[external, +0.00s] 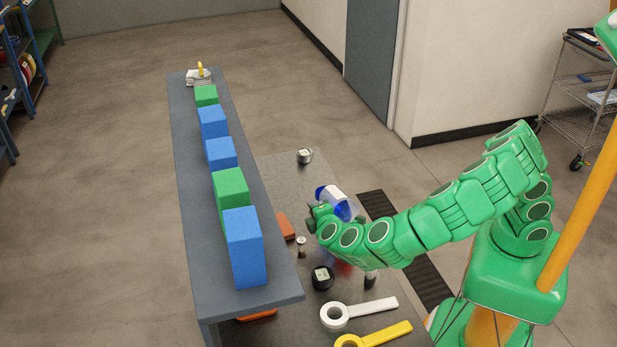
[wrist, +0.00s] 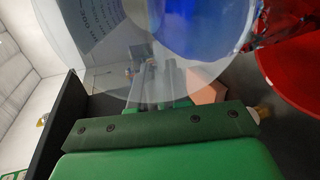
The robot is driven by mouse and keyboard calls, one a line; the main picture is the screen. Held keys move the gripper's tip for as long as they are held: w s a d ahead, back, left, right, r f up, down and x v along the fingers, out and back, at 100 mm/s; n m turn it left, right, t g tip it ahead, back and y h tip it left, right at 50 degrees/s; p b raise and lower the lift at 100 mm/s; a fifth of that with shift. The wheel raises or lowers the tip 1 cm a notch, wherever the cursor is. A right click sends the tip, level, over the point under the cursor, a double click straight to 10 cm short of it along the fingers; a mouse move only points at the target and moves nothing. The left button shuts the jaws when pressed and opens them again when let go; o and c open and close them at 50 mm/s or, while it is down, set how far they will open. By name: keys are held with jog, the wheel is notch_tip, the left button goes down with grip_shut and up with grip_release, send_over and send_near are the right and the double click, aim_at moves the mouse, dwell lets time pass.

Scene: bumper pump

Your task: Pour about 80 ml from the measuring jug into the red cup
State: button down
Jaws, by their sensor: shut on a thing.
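The measuring jug (external: 338,203) is clear, with white markings and blue liquid in it. My gripper (external: 322,212) is shut on it and holds it above the table, tilted. In the wrist view the jug (wrist: 95,35) fills the top, with the blue liquid (wrist: 200,25) towards its right side. The red cup (wrist: 296,65) is at the right edge of the wrist view, close beside the jug's liquid end. In the external view only a blurred bit of red (external: 343,269) shows below my arm. The cup's inside and its level are hidden, and I cannot tell whether liquid is flowing.
A raised grey shelf (external: 185,135) with blue and green blocks (external: 245,250) runs along the left of the table. Round black-rimmed items (external: 322,277), a small jar (external: 301,247), and white (external: 358,312) and yellow (external: 375,335) ring-ended tools lie nearby. The far table end is mostly clear.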

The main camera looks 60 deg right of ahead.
jog(key=shift+s+a+r+t+p, duration=0.25)
jog(key=shift+t+p, duration=0.15)
jog(key=shift+p, duration=0.25)
dwell(0.9)
jog(key=shift+r+t+h, duration=0.25)
jog(key=shift+t+h, duration=0.05)
jog(key=shift+h, duration=0.2)
dwell(0.7)
jog(key=shift+w+d+f+g+y, duration=0.3)
jog(key=shift+d+f+g+y, duration=0.2)
jog(key=shift+g, duration=0.2)
jog(key=shift+w+r+g+y, duration=0.1)
jog(key=shift+r+g+y, duration=0.1)
jog(key=shift+g+y, duration=0.2)
jog(key=shift+a+r+g+y, duration=0.1)
jog(key=shift+r+g+y, duration=0.2)
jog(key=shift+g+y, duration=0.5)
jog(key=shift+f+y, duration=0.25)
jog(key=shift+y, duration=0.15)
dwell(0.5)
